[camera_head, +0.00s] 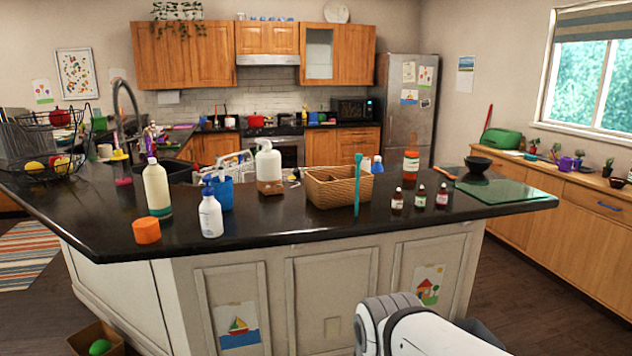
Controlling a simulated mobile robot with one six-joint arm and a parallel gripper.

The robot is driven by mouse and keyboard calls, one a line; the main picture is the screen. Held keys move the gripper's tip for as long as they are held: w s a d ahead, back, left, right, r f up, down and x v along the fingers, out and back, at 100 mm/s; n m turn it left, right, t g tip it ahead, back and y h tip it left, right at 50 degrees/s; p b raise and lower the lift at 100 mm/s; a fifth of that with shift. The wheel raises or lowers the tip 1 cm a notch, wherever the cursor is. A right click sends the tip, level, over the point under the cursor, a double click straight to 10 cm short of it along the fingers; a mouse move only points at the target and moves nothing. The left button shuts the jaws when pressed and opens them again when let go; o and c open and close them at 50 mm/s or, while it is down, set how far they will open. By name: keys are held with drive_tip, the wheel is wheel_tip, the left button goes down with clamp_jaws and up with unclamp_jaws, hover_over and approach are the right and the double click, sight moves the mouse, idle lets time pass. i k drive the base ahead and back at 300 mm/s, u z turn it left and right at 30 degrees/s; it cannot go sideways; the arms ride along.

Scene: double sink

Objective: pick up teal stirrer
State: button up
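The teal stirrer (357,187) is a thin, upright stick with a wider top end. It is on the dark counter (285,224), just in front of the right side of a wicker basket (325,190). Its lower end appears to meet the counter near the front edge; I cannot tell whether it touches the basket. A white, rounded part of my own arm shows at the bottom right, below and in front of the counter. My gripper itself is not in view.
A white spray bottle (210,215), blue cup (222,192) and orange tub (147,230) stand left. The counter between the spray bottle and stirrer is mostly clear.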

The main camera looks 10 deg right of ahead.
sight(358, 156)
drive_tip(key=z, duration=0.05)
drive_tip(key=i, duration=1)
drive_tip(key=u, duration=0.05)
